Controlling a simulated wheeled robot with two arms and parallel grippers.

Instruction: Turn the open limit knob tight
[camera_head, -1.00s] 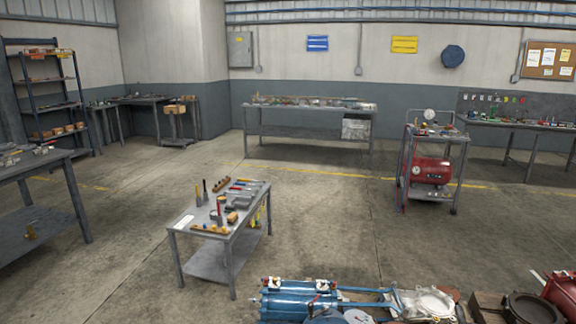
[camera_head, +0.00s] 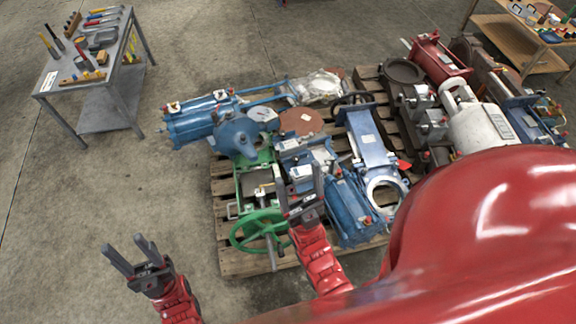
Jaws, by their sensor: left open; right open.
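The pallet (camera_head: 236,264) of valves and actuators lies below me. I cannot tell which part is the open limit knob; the parts are too small. Candidates sit among the blue actuators (camera_head: 349,210) and a green valve with a handwheel (camera_head: 240,238). My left gripper (camera_head: 122,243) is open and empty over bare floor, left of the pallet. My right gripper (camera_head: 298,177) is open and appears in front of the pallet's middle, beside the green handwheel, hiding some parts behind it. I cannot tell whether it touches anything.
A grey tool table (camera_head: 112,98) stands at the upper left. A second pallet area with red and white equipment (camera_head: 481,125) lies at the right. A wooden bench (camera_head: 513,42) is at the upper right. The floor left of the pallet is clear.

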